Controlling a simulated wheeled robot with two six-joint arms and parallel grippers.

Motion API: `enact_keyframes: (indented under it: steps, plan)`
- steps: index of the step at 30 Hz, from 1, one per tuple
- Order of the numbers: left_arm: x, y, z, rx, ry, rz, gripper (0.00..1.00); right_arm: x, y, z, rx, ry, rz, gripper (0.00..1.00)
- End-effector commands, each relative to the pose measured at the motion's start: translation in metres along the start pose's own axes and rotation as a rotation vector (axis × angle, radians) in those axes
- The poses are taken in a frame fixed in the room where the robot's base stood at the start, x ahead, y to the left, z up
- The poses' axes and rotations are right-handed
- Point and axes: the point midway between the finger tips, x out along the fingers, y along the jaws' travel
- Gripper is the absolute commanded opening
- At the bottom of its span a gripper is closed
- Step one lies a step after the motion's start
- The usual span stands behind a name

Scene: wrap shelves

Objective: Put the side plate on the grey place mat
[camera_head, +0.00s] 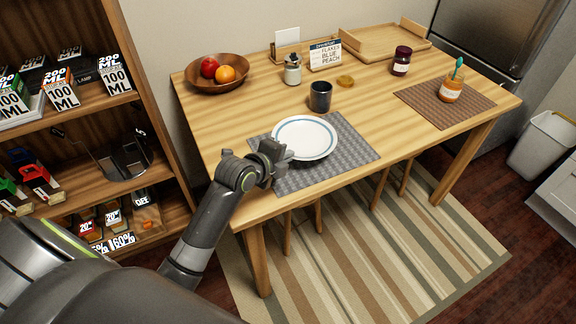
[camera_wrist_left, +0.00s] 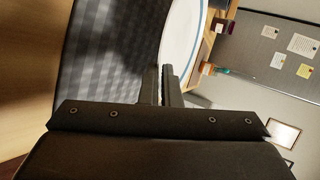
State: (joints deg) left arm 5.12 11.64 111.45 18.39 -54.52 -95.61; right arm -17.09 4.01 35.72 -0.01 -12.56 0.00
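The side plate (camera_head: 304,136) is white with a blue ring near its rim. In the head view it is over the grey place mat (camera_head: 350,156), with a dark shadow under its front edge; I cannot tell whether it touches the mat. My left gripper (camera_head: 284,155) is at the plate's left front rim. In the left wrist view the fingers (camera_wrist_left: 162,84) are close together with the rim of the plate (camera_wrist_left: 181,38) between them, and the grey mat (camera_wrist_left: 105,50) shows to the left. My right gripper is not in view.
A dark cup (camera_head: 320,96) stands just behind the mat. A fruit bowl (camera_head: 217,74), a glass jar (camera_head: 292,70) and a wooden tray (camera_head: 385,42) are farther back. A brown mat (camera_head: 480,103) with an orange jar (camera_head: 451,90) lies right. Shelves stand left.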

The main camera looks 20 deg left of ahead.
Motion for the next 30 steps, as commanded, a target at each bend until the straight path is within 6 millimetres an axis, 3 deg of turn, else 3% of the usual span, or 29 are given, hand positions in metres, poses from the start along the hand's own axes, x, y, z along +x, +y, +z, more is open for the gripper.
enact_keyframes:
  steps: [9, 19, 22, 30]
  plan:
    - [0.017, 0.032, 0.0, -0.002, 0.0, -0.001, 0.0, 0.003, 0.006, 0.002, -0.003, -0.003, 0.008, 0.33]
    - [0.019, 0.034, 0.0, -0.001, -0.001, -0.003, 0.0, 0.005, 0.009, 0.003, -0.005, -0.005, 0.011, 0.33]
    - [0.018, 0.035, 0.0, -0.001, -0.001, 0.001, 0.12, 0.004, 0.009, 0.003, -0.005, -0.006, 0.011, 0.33]
    - [0.018, 0.034, 0.0, -0.001, -0.001, 0.001, 0.12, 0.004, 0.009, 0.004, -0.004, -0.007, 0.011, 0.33]
